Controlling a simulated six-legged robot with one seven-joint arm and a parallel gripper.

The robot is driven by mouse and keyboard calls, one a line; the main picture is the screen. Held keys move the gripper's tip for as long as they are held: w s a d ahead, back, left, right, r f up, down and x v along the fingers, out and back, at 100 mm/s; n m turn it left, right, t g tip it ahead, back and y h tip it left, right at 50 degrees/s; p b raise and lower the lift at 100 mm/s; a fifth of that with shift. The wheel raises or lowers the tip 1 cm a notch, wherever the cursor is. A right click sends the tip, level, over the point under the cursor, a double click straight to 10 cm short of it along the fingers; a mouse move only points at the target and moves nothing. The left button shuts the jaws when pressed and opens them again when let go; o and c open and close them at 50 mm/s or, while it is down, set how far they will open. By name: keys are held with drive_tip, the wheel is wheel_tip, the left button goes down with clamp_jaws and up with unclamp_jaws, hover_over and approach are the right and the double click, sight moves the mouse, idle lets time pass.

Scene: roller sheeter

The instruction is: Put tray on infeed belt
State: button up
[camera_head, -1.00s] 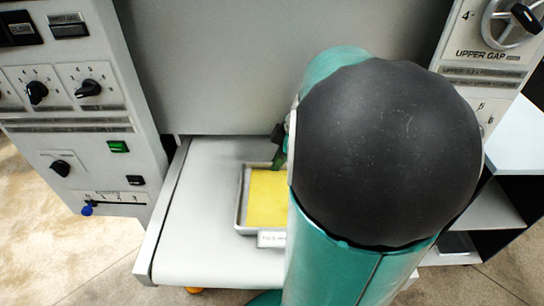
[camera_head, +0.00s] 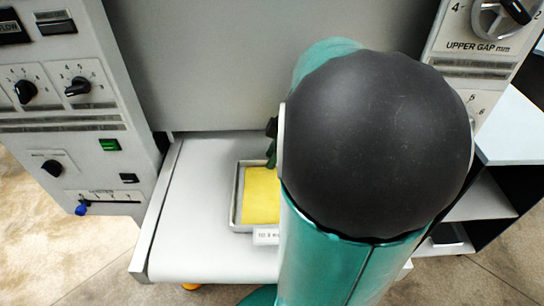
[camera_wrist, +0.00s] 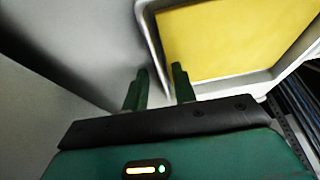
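The tray (camera_head: 234,205) is a shallow grey metal pan with a yellow sheet (camera_head: 261,197) inside. It lies flat on the white infeed belt (camera_head: 195,225), with its right part hidden behind my arm. A small white label (camera_head: 266,236) is at its near side. My gripper (camera_head: 271,152) is at the tray's far side, mostly hidden by my arm. In the wrist view, the two green fingers of my gripper (camera_wrist: 161,78) stand apart beside the tray's rim (camera_wrist: 149,30). One finger is outside the rim and the other overlaps it; contact cannot be told.
A grey control panel with knobs (camera_head: 78,86) stands left of the belt. Another panel (camera_head: 478,50) is at the right. A grey machine face (camera_head: 215,70) rises behind the belt. A shelf unit (camera_head: 485,200) stands at the right. The belt's left part is clear.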

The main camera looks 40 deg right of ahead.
drive_tip(key=v, duration=1.1)
